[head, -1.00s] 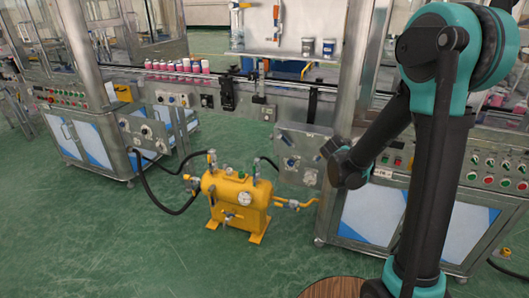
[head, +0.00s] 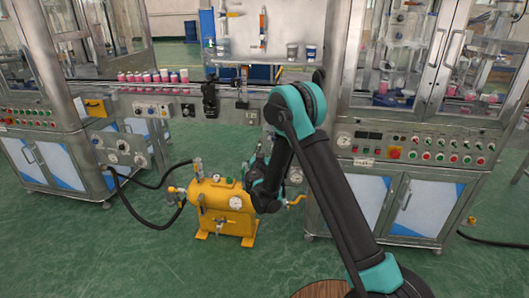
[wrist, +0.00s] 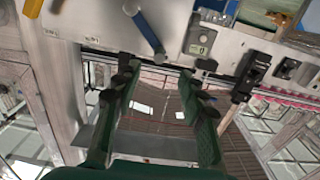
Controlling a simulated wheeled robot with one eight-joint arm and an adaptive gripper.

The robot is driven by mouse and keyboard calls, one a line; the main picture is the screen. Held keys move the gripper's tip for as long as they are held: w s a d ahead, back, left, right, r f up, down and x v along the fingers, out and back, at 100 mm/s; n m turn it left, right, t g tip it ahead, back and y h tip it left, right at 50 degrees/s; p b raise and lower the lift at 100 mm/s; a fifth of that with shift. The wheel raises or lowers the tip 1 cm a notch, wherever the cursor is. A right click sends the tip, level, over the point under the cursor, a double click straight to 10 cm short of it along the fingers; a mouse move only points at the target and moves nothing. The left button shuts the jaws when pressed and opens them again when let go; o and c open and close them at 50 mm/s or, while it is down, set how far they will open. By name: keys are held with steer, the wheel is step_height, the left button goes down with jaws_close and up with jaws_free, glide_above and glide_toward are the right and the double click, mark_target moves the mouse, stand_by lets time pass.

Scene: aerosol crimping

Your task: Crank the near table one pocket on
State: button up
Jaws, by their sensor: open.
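A blue-handled lever (wrist: 147,32) shows at the top of the wrist view, against a grey metal panel. Its dark lower end is just beyond the fingertips and looks apart from them. I cannot tell whether it is the table's crank. My gripper (wrist: 160,82) is open and empty, its two dark green fingers spread wide below the lever. In the head view my arm reaches toward the side of the right machine (head: 412,150), covering most of the side panel there. The near table and its pockets cannot be made out clearly.
A yellow tank (head: 221,208) with valves and hoses stands on the floor left of my arm. A conveyor with pink-and-white cans (head: 152,77) runs behind. A small display (wrist: 201,38) sits right of the lever. Green floor is clear in front.

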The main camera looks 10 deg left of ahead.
steer(key=shift+w+d, duration=0.15)
steer(key=shift+w, duration=4)
jaws_close()
